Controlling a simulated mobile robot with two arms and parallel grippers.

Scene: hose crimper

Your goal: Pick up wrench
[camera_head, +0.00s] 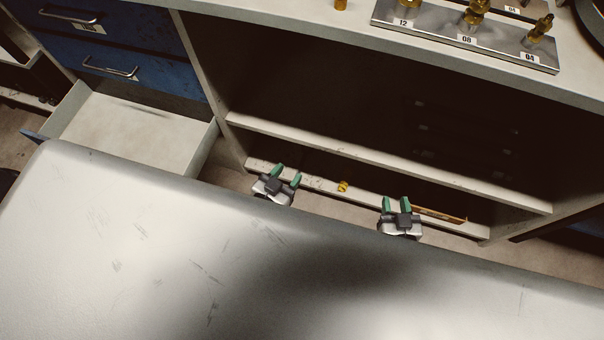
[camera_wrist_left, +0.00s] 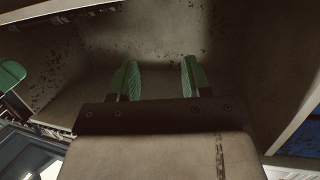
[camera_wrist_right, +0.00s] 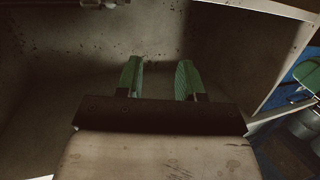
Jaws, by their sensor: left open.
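I cannot make out a wrench for certain in any view. A thin brownish-orange strip (camera_head: 438,214) lies at the lower shelf, just right of my right gripper; I cannot tell what it is. A small pale metallic thing (camera_wrist_right: 100,3) is cut off at the top of the right wrist view and is also unclear. My left gripper (camera_head: 286,176) is open and empty in front of the lower shelf. My right gripper (camera_head: 396,204) is open and empty, further right along the same shelf. Both wrist views show green fingers apart with nothing between them.
A small brass fitting (camera_head: 343,186) sits on the lower shelf (camera_head: 318,184) between my grippers. A middle shelf (camera_head: 390,164) runs above. An open, empty-looking drawer (camera_head: 135,130) stands at the left. A numbered metal rack (camera_head: 440,34) with brass fittings is on the counter. The cabinet inside is dark.

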